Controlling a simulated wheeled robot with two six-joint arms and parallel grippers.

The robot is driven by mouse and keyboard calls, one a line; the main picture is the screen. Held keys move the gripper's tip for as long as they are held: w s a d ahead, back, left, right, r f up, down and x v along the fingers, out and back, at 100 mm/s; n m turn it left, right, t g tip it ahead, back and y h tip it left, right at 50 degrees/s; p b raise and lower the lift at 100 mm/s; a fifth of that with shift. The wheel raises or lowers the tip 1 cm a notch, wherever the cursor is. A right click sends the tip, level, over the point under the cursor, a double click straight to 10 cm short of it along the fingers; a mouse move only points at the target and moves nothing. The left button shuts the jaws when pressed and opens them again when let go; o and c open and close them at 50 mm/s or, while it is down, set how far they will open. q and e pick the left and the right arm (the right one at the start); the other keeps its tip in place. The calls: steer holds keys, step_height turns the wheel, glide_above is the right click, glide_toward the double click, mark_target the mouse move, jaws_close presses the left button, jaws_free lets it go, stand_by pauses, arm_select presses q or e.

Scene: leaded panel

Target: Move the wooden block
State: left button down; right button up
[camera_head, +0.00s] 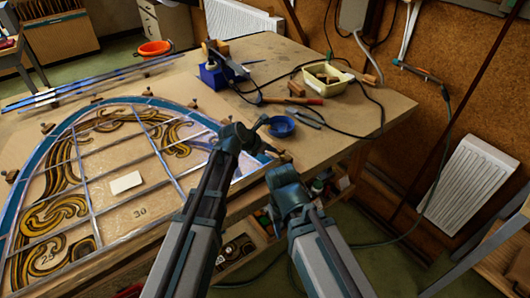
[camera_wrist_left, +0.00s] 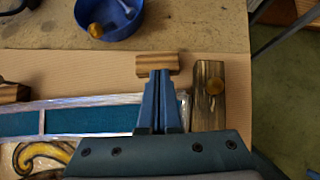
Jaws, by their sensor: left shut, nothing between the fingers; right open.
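A small wooden block (camera_wrist_left: 152,64) lies on the board just beyond the tips of my left gripper (camera_wrist_left: 160,75) in the left wrist view. The fingers are shut with nothing between them; I cannot tell whether the tips touch the block. A longer wooden block (camera_wrist_left: 208,110) with a round knob lies just right of the fingers. In the head view my left gripper (camera_head: 252,142) is over the panel's right corner, near the blue bowl (camera_head: 281,126). My right gripper (camera_head: 282,176) is lower, beyond the table's front edge, open; its fingers are mostly hidden by the arm.
The leaded panel (camera_head: 119,218) covers the table's left part, with several small wooden pieces along its rim. The blue bowl also shows in the left wrist view (camera_wrist_left: 122,22). A yellow tray (camera_head: 328,80), hammer (camera_head: 291,100), cables and a blue stand (camera_head: 213,76) occupy the back.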

arm_select(q)
steer(key=shift+w+d, duration=0.9)
steer(key=shift+w, duration=0.1)
steer(key=shift+s+a, duration=0.1)
steer(key=shift+s+a, duration=0.25)
steer(key=shift+a, duration=0.05)
steer(key=shift+s+a, duration=1.05)
steer(key=shift+s, duration=0.15)
steer(key=p+v, duration=0.6)
steer(key=v, duration=0.3)
steer(key=shift+d, duration=0.15)
steer(key=shift+s+a+r+p, duration=0.25)
steer(key=shift+a+r+p, duration=0.1)
steer(key=shift+p, duration=0.2)
